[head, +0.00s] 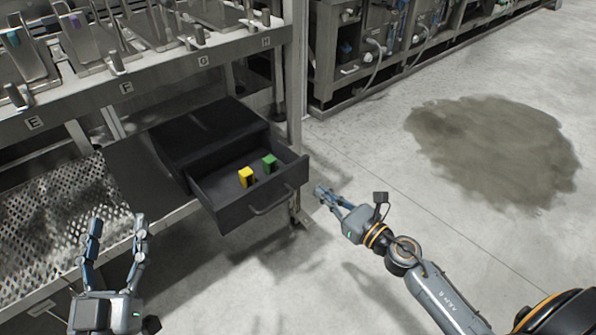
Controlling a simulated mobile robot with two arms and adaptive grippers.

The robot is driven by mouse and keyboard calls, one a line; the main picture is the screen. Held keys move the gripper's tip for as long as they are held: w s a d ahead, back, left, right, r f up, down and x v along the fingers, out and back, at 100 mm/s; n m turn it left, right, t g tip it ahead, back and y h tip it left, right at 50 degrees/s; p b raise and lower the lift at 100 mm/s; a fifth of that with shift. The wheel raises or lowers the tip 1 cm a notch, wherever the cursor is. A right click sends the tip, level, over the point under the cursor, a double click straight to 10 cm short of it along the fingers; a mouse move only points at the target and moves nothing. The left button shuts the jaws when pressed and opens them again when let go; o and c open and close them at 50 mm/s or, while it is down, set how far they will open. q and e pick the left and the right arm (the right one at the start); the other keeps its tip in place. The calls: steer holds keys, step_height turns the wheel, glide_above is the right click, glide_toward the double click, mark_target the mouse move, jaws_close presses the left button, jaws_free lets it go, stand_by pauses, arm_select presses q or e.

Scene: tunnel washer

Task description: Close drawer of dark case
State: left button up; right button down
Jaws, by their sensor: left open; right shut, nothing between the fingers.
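The dark case (203,128) sits on the low shelf of the metal rack, left of centre in the head view. Its drawer (228,216) is pulled out toward the front right, with a dark bar handle (272,202) on its front. A yellow block (246,177) and a green block (269,163) stand inside the drawer. My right gripper (320,191) is shut and empty, just right of the drawer front and apart from it. My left gripper (117,226) is open and empty, in front of the shelf at the lower left.
A rack post (297,75) rises close behind the drawer's right side. The upper shelf (150,85) with lettered slots overhangs the case. A perforated metal panel (60,225) lies left. A wet patch (495,145) marks the otherwise open floor at right.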

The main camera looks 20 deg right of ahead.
mark_target(292, 168)
steer(key=x, duration=0.8)
steer(key=shift+w+a+p, duration=0.1)
steer(key=shift+w+p, duration=0.2)
steer(key=shift+p, duration=0.05)
arm_select(q)
steer(key=f+g, duration=0.1)
steer(key=f, duration=0.1)
steer(key=f+g, duration=0.1)
steer(key=shift+w+a+f+g+y, duration=0.2)
steer(key=shift+w+f+g+y, duration=0.1)
steer(key=shift+w+f, duration=0.1)
arm_select(e)
steer(key=shift+w+a+f, duration=0.1)
steer(key=shift+w, duration=0.25)
